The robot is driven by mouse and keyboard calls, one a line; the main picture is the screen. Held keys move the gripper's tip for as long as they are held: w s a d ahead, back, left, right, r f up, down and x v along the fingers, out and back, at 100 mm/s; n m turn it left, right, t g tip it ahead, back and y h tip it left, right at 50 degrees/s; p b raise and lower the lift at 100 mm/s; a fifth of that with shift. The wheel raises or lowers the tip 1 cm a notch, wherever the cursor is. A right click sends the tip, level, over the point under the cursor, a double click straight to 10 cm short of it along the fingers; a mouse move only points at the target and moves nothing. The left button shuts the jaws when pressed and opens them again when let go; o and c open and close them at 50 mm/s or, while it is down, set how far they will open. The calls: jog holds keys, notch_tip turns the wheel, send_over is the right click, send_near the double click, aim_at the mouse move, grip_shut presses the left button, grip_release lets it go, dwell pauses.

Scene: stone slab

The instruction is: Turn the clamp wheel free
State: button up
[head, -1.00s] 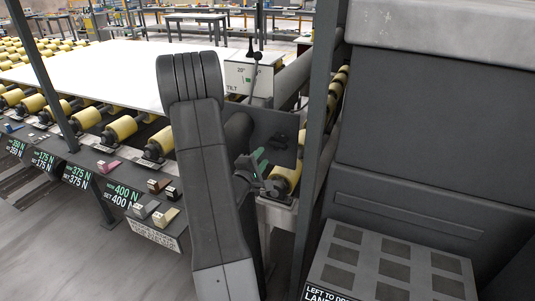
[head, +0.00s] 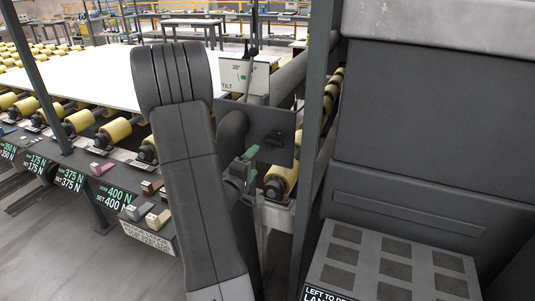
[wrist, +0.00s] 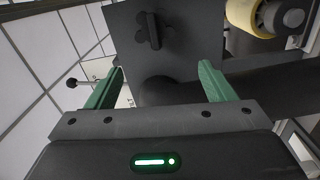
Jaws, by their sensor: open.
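The clamp wheel is a small dark knob with lobes (wrist: 154,30) on a dark upright plate (wrist: 190,40) in the wrist view. In the head view the wheel (head: 276,138) shows small and dark on the plate's right half. My gripper (wrist: 162,69) is open, with green fingers and nothing between them. The wheel lies beyond the fingertips, a little left of the middle between them, and apart from them.
A white box marked TILT (head: 240,75) with a black-knobbed lever stands behind the plate. A yellow roller (head: 281,180) is just right of my gripper. A large pale slab (head: 90,80) lies on rollers at left. A label on the front rail reads NOW 400 N, SET 400 N.

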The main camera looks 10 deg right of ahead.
aim_at(273, 142)
jog(key=w+d+m+b, duration=0.3)
jog(key=m, duration=0.2)
jog(key=w+d+m+b, duration=0.3)
jog(key=m, duration=0.3)
jog(key=w+d+r+m+b, duration=0.1)
jog(key=w+d+m+b, duration=0.1)
jog(key=m, duration=0.4)
jog(key=shift+b+x, duration=0.4)
jog(key=shift+x, duration=0.8)
jog(key=shift+a, duration=0.15)
jog(key=c, duration=1)
jog(key=shift+r+n+p, duration=0.25)
jog(key=shift+n+p, duration=0.45)
jog(key=shift+p, duration=0.4)
jog(key=shift+n+p, duration=0.7)
jog(key=shift+n, duration=0.1)
jog(key=shift+w+f+n, duration=0.1)
jog(key=shift+f+n, duration=0.15)
jog(key=shift+n, duration=0.15)
